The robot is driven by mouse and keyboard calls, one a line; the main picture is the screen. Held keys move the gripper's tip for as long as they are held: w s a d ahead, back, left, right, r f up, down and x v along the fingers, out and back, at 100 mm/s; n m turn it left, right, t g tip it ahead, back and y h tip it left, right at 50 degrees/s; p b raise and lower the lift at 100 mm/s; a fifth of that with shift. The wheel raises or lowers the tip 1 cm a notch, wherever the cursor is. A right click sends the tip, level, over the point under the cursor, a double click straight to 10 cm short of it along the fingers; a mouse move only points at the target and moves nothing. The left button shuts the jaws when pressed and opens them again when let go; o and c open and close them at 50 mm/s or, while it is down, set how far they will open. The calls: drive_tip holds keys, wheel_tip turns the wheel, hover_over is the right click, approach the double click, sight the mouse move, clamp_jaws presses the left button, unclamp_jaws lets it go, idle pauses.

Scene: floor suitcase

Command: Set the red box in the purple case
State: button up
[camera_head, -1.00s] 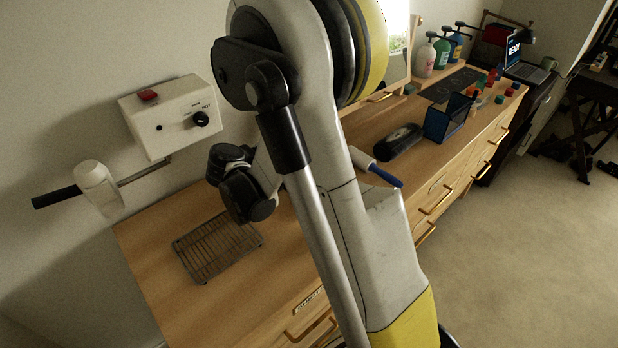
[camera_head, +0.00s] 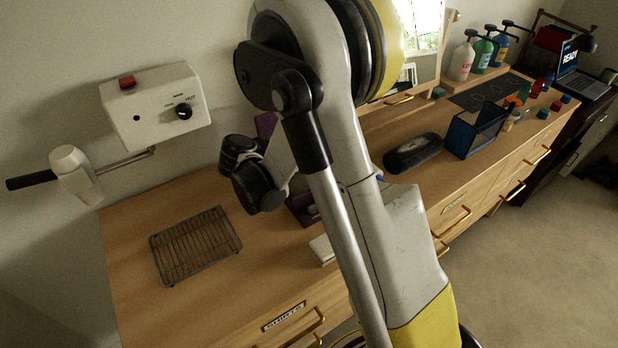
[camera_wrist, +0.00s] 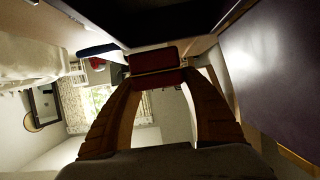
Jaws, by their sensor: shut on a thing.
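The purple case is mostly hidden behind my arm in the head view. Its raised purple part (camera_head: 265,126) and a lower purple edge (camera_head: 302,208) show on the wooden top. In the wrist view, a large dull purple surface (camera_wrist: 282,85) fills the right side, probably the case. My gripper (camera_wrist: 156,78) has its two fingers closing towards a small red box (camera_wrist: 155,60), which sits between the fingertips. My gripper is shut on it. The head view hides the gripper and the red box behind my arm.
A wire rack (camera_head: 195,245) lies left of the case. A white wall unit (camera_head: 155,107) hangs above. A dark oblong case (camera_head: 413,153), a blue open holder (camera_head: 477,130), bottles (camera_head: 463,60) and a laptop (camera_head: 580,75) stand to the right. A white object (camera_head: 322,249) lies near the front edge.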

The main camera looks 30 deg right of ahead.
drive_tip(key=a+f, duration=0.1)
drive_tip(key=w+a+f+b, duration=0.1)
drive_tip(key=a, duration=0.1)
drive_tip(key=w+a+f, duration=0.1)
drive_tip(key=shift+w+a+f, duration=0.1)
drive_tip(key=shift+a+f, duration=0.1)
drive_tip(key=shift+a, duration=0.2)
wheel_tip(320, 180, down, 4)
drive_tip(key=b, duration=0.2)
drive_tip(key=shift+b, duration=0.3)
drive_tip(key=o, duration=1.1)
drive_tip(key=shift+o, duration=0.2)
